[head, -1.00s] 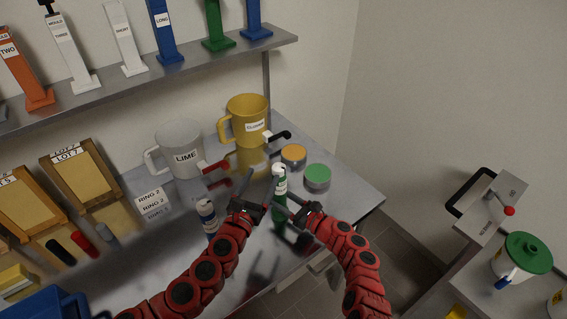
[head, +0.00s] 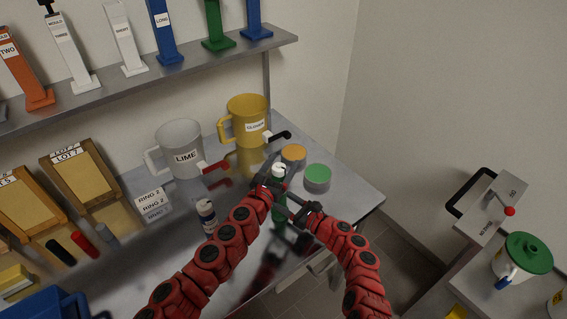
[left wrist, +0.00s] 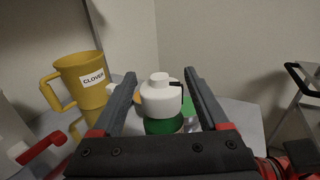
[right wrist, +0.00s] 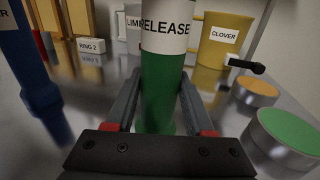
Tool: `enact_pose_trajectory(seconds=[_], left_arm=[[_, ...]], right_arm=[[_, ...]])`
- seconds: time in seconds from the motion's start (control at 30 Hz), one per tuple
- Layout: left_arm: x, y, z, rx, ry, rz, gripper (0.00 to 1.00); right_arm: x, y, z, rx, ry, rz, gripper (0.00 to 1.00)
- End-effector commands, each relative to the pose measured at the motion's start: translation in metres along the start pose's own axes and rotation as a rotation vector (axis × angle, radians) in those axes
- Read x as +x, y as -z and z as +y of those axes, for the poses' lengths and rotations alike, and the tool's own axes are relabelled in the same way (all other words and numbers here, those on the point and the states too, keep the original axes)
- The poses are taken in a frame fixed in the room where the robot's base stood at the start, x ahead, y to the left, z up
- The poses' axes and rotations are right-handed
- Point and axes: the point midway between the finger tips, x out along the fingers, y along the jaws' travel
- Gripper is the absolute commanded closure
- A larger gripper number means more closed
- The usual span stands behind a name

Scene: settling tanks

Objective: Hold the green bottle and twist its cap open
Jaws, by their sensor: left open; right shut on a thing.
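The green bottle (right wrist: 160,88) stands upright, with a white label reading RELEASE in the right wrist view. Its white cap (left wrist: 160,98) shows between my left fingers in the left wrist view, with a black mark on its side. My left gripper (head: 277,178) is open around the cap, a finger on each side with gaps. My right gripper (head: 293,212) is shut on the bottle's green body below the label. It also shows in the right wrist view (right wrist: 160,115). In the head view the left gripper partly hides the bottle's top.
A dark bottle with a white cap (head: 207,216) stands to the left. A grey LIME jug (head: 180,150) and a yellow CLOVER jug (head: 247,112) with taps stand behind. An orange-topped tin (head: 293,155) and a green-topped tin (head: 317,178) are close on the right.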

Motion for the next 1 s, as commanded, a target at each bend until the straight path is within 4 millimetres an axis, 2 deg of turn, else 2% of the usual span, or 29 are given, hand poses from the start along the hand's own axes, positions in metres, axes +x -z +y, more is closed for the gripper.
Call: enact_pose_trajectory(seconds=[0.4, 0.47, 0.83, 1.0], left_arm=[[0.0069, 0.0012, -0.0016, -0.001, 0.003, 0.002, 0.23], [0.0069, 0.0012, -0.0016, -0.001, 0.003, 0.002, 0.32], [0.0069, 0.001, -0.0015, -0.001, 0.003, 0.001, 0.98], [0.0069, 0.001, -0.0016, -0.001, 0.001, 0.001, 1.0]], right_arm=[[-0.0002, 0.0006, -0.0002, 0.0, 0.001, 0.001, 1.0], [-0.0002, 0.0005, -0.0002, 0.0, 0.001, 0.001, 1.0], [-0.0003, 0.0006, -0.0003, 0.0, 0.001, 0.001, 1.0], [-0.0003, 0.0006, -0.0003, 0.0, 0.001, 0.001, 1.0]])
